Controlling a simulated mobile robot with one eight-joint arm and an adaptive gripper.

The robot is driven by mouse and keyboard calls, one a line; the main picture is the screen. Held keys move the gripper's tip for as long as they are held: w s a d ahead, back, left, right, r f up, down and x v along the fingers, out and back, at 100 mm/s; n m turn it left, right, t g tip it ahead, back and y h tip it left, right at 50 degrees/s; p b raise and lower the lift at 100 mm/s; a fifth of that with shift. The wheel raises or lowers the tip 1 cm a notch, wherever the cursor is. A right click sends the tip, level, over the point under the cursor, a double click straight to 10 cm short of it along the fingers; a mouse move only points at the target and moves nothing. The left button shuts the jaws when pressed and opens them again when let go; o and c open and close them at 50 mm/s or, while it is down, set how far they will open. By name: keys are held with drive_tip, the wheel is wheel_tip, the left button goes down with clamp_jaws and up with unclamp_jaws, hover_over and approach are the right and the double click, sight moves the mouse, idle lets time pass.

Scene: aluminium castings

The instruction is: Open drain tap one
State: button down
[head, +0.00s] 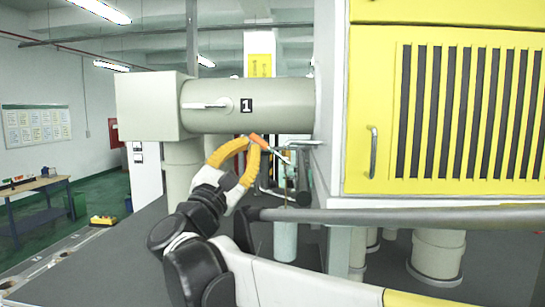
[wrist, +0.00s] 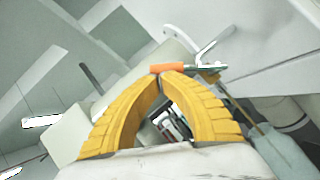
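The drain tap's orange lever handle (head: 259,142) sits below the pale horizontal cylinder marked 1, with its metal body (head: 279,153) to the right. In the wrist view the orange handle (wrist: 168,68) lies crosswise at my fingertips, and its metal part runs right. My gripper (head: 250,144) has yellow, ribbed, curved fingers. In the wrist view its tips (wrist: 160,74) come together just at the handle, so it looks shut. The handle lies across the tips rather than clearly between them. I cannot tell whether they touch it.
The pale cylinder (head: 275,106) carries a white lever (head: 204,105) above my gripper. A yellow louvred cabinet (head: 445,110) stands at the right. A white curved handle (wrist: 205,45) is close beyond the tap.

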drive_tip(key=shift+d+r, duration=0.2)
drive_tip(key=shift+r, duration=0.35)
drive_tip(key=shift+d+r, duration=0.15)
drive_tip(key=shift+r, duration=0.35)
drive_tip(key=shift+d+r, duration=0.8)
drive_tip(key=shift+d, duration=0.3)
drive_tip(key=shift+d+r, duration=0.75)
drive_tip(key=shift+d, duration=0.3)
